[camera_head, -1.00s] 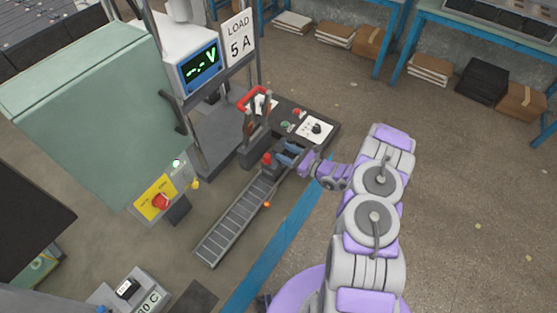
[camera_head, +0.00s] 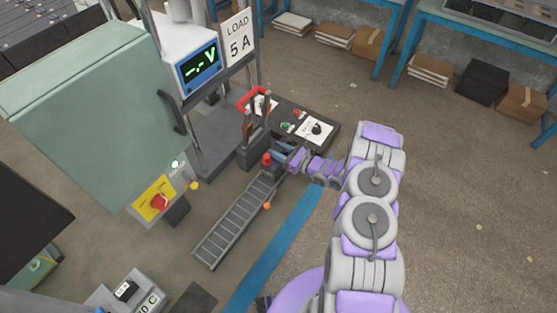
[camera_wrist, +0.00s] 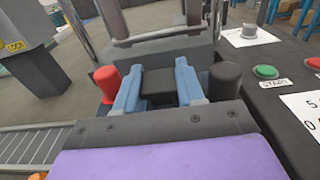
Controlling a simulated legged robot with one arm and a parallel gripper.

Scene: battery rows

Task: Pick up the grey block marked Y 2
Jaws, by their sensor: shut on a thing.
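My gripper (camera_head: 283,150) is beside the red-handled switch at the top end of the slatted track (camera_head: 232,225). In the wrist view its two blue fingers (camera_wrist: 158,82) are shut on a small dark block (camera_wrist: 157,88) between them. A red post (camera_wrist: 107,82) stands just left of the fingers and a black post (camera_wrist: 225,80) just right. No Y 2 mark is readable in either view, so I cannot tell whether the dark block is the marked one.
A panel with a green button (camera_wrist: 265,72), a red button and a dial (camera_head: 316,128) lies to the right. The red handle (camera_head: 251,98) stands behind my gripper. A green cabinet (camera_head: 95,110) is at left. Open floor (camera_head: 470,180) lies right.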

